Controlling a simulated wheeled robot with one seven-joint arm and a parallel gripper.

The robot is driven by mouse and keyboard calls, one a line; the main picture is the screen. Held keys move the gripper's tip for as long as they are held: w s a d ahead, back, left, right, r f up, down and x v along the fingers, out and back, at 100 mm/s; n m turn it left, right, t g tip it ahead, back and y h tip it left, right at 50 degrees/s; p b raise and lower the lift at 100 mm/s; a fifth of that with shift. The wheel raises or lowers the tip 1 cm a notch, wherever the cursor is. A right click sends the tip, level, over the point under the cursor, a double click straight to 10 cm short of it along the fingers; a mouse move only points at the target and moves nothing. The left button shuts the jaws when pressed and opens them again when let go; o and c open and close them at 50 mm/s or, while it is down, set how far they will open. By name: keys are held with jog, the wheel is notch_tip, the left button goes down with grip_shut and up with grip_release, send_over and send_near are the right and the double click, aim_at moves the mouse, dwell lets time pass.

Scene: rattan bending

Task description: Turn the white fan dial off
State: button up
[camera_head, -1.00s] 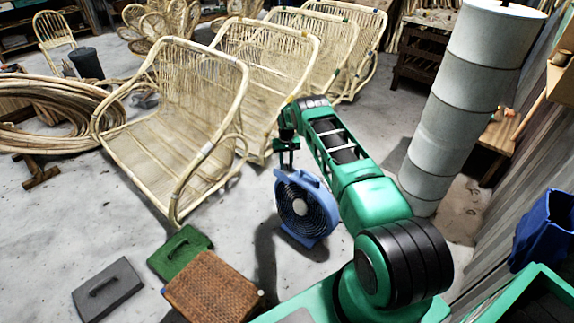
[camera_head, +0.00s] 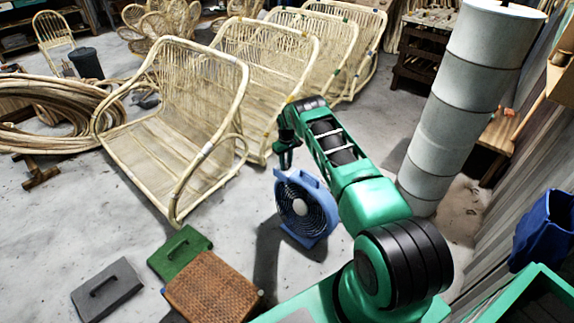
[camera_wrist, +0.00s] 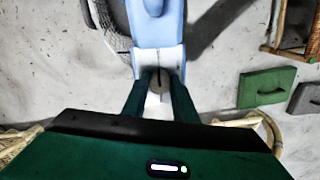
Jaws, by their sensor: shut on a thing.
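A blue floor fan (camera_head: 306,208) with a dark round grille and a pale hub stands on the concrete floor in the head view. In the wrist view its blue casing (camera_wrist: 158,28) runs down from the top, with a white dial (camera_wrist: 158,82) bearing a dark line at its end. My gripper (camera_wrist: 160,90) has one green finger on each side of the dial and is shut on it. In the head view my gripper (camera_head: 286,160) is at the fan's upper left edge, and the dial is hidden there.
Several rattan chair frames (camera_head: 172,115) stand behind and left. A woven brown box (camera_head: 212,290), a green case (camera_head: 180,252) and a grey case (camera_head: 106,290) lie front left. A tall white-grey column (camera_head: 455,110) stands at right. Floor left of the fan is clear.

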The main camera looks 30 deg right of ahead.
aim_at(286, 164)
jog(key=shift+s, duration=0.1)
jog(key=o, duration=1)
jog(key=shift+o, duration=0.2)
jog(key=shift+r, duration=0.1)
notch_tip(286, 164, up, 10)
jog(key=shift+r, duration=0.25)
